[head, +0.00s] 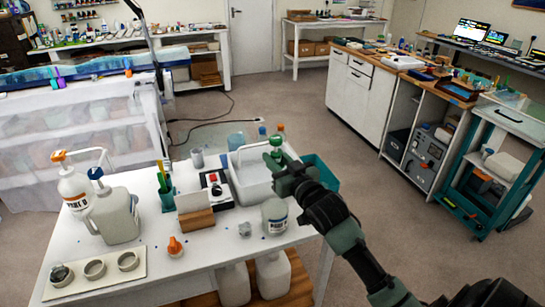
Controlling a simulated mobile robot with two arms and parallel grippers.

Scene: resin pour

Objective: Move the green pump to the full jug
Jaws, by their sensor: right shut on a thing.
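My right gripper (277,162) is shut on the green pump (277,141), whose green top shows just above the fingers. A pale curved spout appears to reach left from it; the pump's lower part is hidden. The gripper is over the right part of the white table. A jug with a blue pump (117,218) and a white bottle with an orange pump (76,190) stand at the left. I cannot tell which jug is full. My left gripper is out of view.
A tray with round cups (97,278) is at front left.

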